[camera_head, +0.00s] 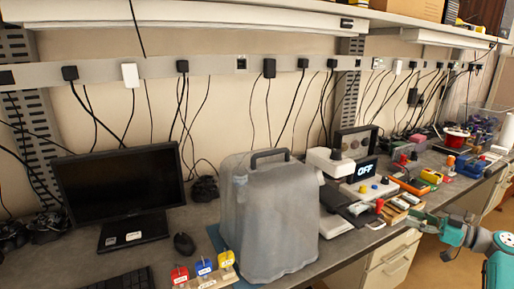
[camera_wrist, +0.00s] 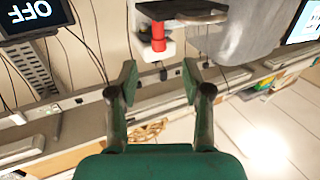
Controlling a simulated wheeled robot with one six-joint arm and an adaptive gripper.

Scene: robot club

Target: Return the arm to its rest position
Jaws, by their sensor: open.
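My gripper (camera_wrist: 160,82) is open in the wrist view, with two green-padded fingers apart and nothing between them. The wrist view is turned over, with the "OFF" text upside down. In the head view my gripper (camera_head: 418,221) and teal arm reach in from the lower right, beside the front edge of the workbench (camera_head: 340,250). A red-topped part (camera_wrist: 158,33) shows beyond the fingers in the wrist view, apart from them.
A large grey translucent covered case (camera_head: 268,215) stands on the bench, with a monitor (camera_head: 118,190) to its left. A device with an "OFF" display (camera_head: 359,171) and small tools crowd the bench to the right. Drawers (camera_head: 390,262) are below; floor (camera_wrist: 265,130) is clear.

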